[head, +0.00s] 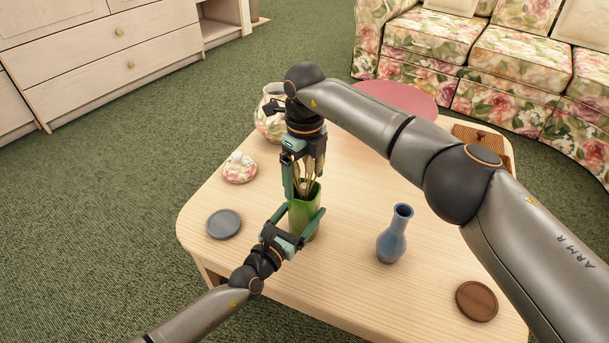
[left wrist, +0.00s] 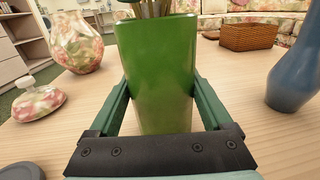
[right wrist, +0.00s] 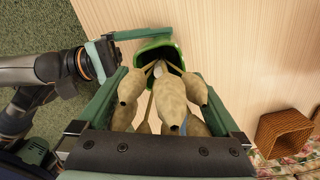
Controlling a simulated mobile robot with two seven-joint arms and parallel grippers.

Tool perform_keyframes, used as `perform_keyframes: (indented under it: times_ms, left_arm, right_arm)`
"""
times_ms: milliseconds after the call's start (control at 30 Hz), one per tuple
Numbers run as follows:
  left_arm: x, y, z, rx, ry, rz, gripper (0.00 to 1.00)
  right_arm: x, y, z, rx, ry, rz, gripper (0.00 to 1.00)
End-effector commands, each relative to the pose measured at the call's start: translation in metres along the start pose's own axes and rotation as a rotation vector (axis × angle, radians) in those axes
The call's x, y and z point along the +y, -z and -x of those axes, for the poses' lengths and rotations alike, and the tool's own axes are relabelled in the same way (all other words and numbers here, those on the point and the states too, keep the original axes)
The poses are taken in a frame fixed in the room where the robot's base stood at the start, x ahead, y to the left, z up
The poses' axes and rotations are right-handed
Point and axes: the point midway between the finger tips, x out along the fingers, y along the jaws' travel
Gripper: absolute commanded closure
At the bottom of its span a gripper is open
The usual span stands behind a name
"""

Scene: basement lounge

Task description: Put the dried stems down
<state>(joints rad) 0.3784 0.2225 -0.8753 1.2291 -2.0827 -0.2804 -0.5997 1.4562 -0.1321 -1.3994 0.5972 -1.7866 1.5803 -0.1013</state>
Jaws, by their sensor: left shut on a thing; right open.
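The dried stems (head: 309,182) stand in the green vase (head: 304,225) on the wooden coffee table (head: 345,265). Their pale, bulb-shaped heads fill the middle of the right wrist view (right wrist: 170,97), with the stalks running down into the vase mouth (right wrist: 152,42). My right gripper (head: 304,178) is above the vase, open, with its fingers on either side of the heads. My left gripper (head: 303,212) is shut on the vase body, one finger on each side; the left wrist view shows the vase (left wrist: 158,75) upright between them. The stalks' lower ends are hidden inside the vase.
A blue vase (head: 391,242) stands right of the green one. A grey disc (head: 223,224), a floral lid (head: 240,169), a floral jar (head: 268,120), a pink round piece (head: 400,95), a wicker basket (left wrist: 248,37) and a brown disc (head: 477,301) sit around the tabletop.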

Motion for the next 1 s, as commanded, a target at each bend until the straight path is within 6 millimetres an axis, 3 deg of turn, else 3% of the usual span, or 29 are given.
perform_keyframes:
  times_ms: [167,600,800,1000]
  left_arm:
    - [0.0,0.001,0.0,0.001,0.0,-0.001,0.91]
    - [0.0,0.001,0.0,0.002,0.0,-0.001,0.91]
    - [0.0,0.001,0.0,0.001,0.0,-0.001,0.91]
    - [0.0,0.001,0.0,0.001,0.0,-0.001,0.91]
  right_arm:
    - [-0.001,-0.001,0.017,-0.004,0.002,-0.001,0.0]
    - [0.0,0.0,0.105,-0.002,0.002,-0.001,0.0]
    - [0.0,0.0,0.121,-0.001,0.0,0.0,0.0]
    - [0.0,0.0,0.123,0.0,0.0,0.0,0.0]
